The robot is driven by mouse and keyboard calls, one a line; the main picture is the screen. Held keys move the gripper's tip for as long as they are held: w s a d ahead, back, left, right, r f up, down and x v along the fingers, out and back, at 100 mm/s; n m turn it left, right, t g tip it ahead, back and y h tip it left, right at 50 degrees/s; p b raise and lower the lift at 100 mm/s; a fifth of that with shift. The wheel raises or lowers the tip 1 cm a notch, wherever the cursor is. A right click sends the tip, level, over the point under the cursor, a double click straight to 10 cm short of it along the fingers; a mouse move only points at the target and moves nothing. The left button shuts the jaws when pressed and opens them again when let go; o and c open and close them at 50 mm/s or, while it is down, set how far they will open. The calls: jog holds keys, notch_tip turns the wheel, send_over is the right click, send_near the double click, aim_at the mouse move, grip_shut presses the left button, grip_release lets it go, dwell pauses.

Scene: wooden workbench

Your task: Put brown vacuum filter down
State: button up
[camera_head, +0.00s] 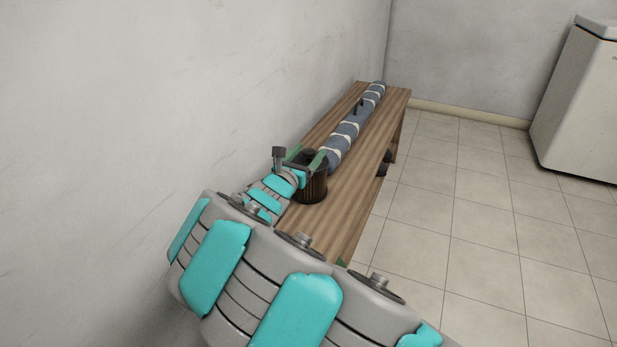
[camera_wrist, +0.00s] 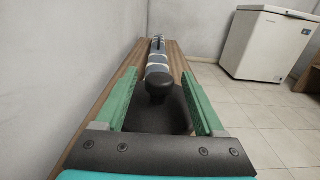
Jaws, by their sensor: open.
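The brown vacuum filter (camera_head: 313,188) is a dark ribbed cylinder standing upright on the wooden workbench (camera_head: 331,218). In the wrist view its dark top with a round black knob (camera_wrist: 159,88) lies between my gripper's green fingers. My gripper (camera_head: 307,157) is at the top of the filter, with its fingers apart on either side. In the wrist view my gripper (camera_wrist: 159,78) is open, with a gap visible between each finger and the knob. Part of the filter is hidden behind my wrist in the head view.
A long blue-grey roll with pale bands (camera_head: 350,127) lies along the bench behind the filter, with a small dark upright piece on it. Dark objects (camera_head: 385,163) show below the bench's right edge. A wall runs along the left. A white chest freezer (camera_head: 582,105) stands at right; tiled floor is clear.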

jog(key=shift+w+d, duration=0.1)
jog(key=shift+w, duration=0.15)
jog(key=shift+c, duration=0.3)
grip_shut()
dwell(1.0)
